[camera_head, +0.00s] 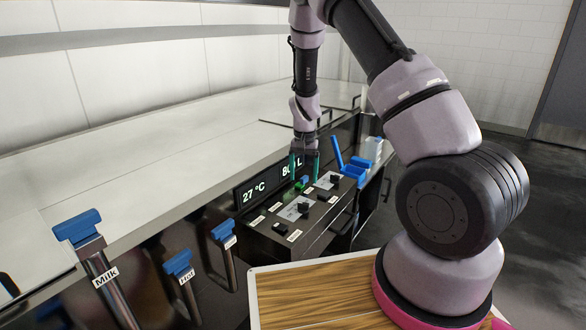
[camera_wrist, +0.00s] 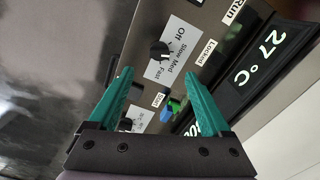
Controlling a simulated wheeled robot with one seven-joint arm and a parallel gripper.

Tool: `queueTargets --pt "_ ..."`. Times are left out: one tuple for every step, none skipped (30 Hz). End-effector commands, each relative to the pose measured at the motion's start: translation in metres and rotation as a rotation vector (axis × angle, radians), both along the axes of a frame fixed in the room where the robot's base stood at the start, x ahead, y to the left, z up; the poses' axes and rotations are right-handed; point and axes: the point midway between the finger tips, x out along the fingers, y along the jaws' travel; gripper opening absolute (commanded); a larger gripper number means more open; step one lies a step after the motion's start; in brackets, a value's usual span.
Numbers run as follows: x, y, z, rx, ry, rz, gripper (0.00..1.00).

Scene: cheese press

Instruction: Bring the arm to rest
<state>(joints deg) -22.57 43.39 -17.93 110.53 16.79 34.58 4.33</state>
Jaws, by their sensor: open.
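My gripper (camera_head: 304,166) hangs down over the control panel (camera_head: 262,229) of the machine, its green fingers apart with nothing between them. In the wrist view my gripper (camera_wrist: 168,98) is open above the panel. A green button (camera_head: 302,182) lies close to the fingertips; it also shows beside a blue part in the wrist view (camera_wrist: 166,115). A black knob (camera_wrist: 160,50) marked Off, Slow, Med and Fast sits past the fingertips. I cannot tell whether a finger touches the panel. My arm is stretched out over the panel, not folded.
Displays (camera_head: 255,189) read 27 °C and a partly hidden litre value. Blue-handled levers (camera_head: 78,228) stand at the front left, one labelled Milk. A blue holder (camera_head: 355,173) stands right of the panel. A white vat top (camera_head: 150,160) lies behind. The dark floor (camera_head: 540,220) at right is clear.

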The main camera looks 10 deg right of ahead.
Motion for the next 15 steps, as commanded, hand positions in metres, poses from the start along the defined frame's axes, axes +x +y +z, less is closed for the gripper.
queueTargets --pt "0.0 0.0 0.01 0.009 -0.009 -0.003 0.82" --pt "0.0 0.0 0.018 0.017 -0.016 -0.004 0.82" --pt "0.0 0.0 0.031 0.029 -0.028 -0.006 0.82" --pt "-0.001 0.0 0.043 0.04 -0.038 -0.008 0.82" --pt "-0.003 0.0 0.056 0.053 -0.049 -0.01 0.82" --pt "-0.005 0.0 0.076 0.072 -0.066 -0.011 0.82" --pt "-0.008 -0.001 0.091 0.086 -0.079 -0.012 0.82" --pt "-0.011 -0.002 0.107 0.099 -0.094 -0.012 0.82" --pt "-0.017 -0.003 0.128 0.117 -0.113 -0.011 0.82" --pt "-0.021 -0.004 0.143 0.129 -0.128 -0.01 0.82" --pt "-0.026 -0.005 0.157 0.14 -0.141 -0.008 0.82" --pt "-0.033 -0.007 0.176 0.154 -0.162 -0.005 0.82" --pt "-0.039 -0.008 0.189 0.164 -0.175 -0.004 0.82" --pt "-0.045 -0.009 0.203 0.173 -0.191 -0.002 0.82" --pt "-0.054 -0.012 0.22 0.184 -0.212 0.002 0.82"
